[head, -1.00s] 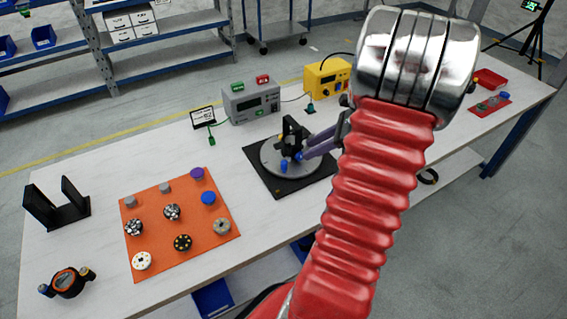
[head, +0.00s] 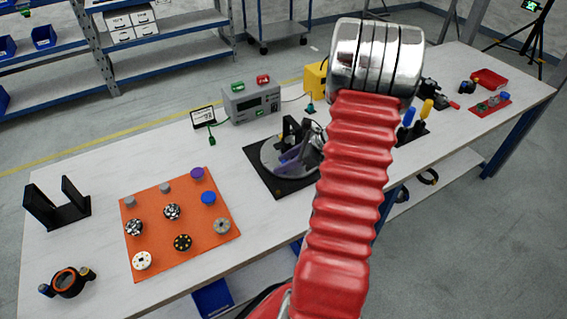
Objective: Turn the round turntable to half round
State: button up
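The round turntable (head: 268,158) is a grey disc on a black square base (head: 268,182) in the middle of the white table. A black upright fixture (head: 290,130) stands at its far side. My gripper (head: 286,162), with purple fingers, is low over the disc's middle and near part. Its fingers overlap in this view, so I cannot tell whether they are open or shut. No blue peg shows on the disc now; the fingers may cover it. My red arm hides the disc's right edge.
A grey meter box (head: 252,104) and a yellow box (head: 314,80) stand behind the turntable. An orange mat (head: 160,232) with several round parts lies to the left. A black stand with blue and yellow pegs (head: 408,117) is right of my arm.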

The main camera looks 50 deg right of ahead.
jog(key=shift+c, duration=0.5)
grip_shut()
jog(key=shift+a, duration=0.1)
